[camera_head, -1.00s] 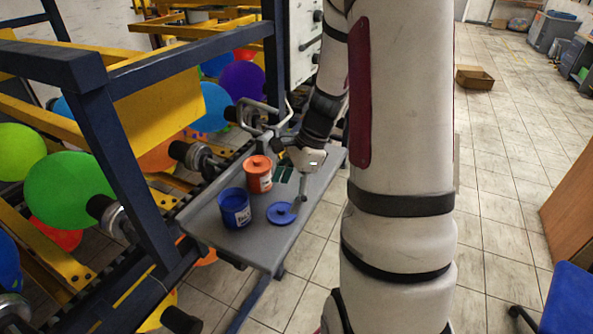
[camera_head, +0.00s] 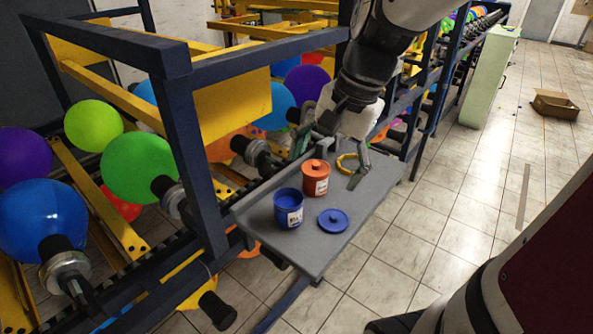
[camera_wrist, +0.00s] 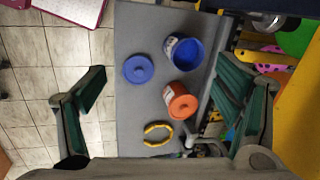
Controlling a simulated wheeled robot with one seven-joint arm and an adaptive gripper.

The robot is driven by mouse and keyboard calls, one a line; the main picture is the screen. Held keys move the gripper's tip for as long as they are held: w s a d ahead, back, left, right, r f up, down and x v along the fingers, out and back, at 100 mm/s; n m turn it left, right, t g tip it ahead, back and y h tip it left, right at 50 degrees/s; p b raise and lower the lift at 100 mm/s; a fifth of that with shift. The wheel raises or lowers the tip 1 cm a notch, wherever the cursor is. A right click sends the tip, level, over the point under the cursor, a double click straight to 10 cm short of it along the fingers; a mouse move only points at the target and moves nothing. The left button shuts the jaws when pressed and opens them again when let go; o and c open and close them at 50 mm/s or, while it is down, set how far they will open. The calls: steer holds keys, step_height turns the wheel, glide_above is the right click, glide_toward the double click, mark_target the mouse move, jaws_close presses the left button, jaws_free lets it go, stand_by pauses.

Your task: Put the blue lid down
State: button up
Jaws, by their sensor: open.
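The blue lid (camera_head: 333,220) lies flat on the grey shelf (camera_head: 325,258), knob up, beside the open blue tub (camera_head: 288,208). In the wrist view the lid (camera_wrist: 138,69) lies left of the blue tub (camera_wrist: 187,52), with nothing between the fingers and the shelf there. My gripper (camera_head: 335,158) is open and empty, raised above the far part of the shelf, apart from the lid. Its spread fingers also show in the wrist view (camera_wrist: 163,78).
An orange lidded tub (camera_head: 315,178) stands behind the blue tub. A yellow ring (camera_head: 347,163) lies beyond it on the shelf. A blue-and-yellow frame (camera_head: 185,140) with balloons borders the shelf at left. The shelf's front right is bare.

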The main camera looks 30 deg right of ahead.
steer(key=s+a+r+n+t+h, duration=0.1)
steer(key=s+a+r+n+t, duration=0.2)
steer(key=s+a+r+n, duration=0.2)
steer(key=s+a+n, duration=0.3)
steer(key=n, duration=0.4)
steer(key=shift+a+h, duration=0.4)
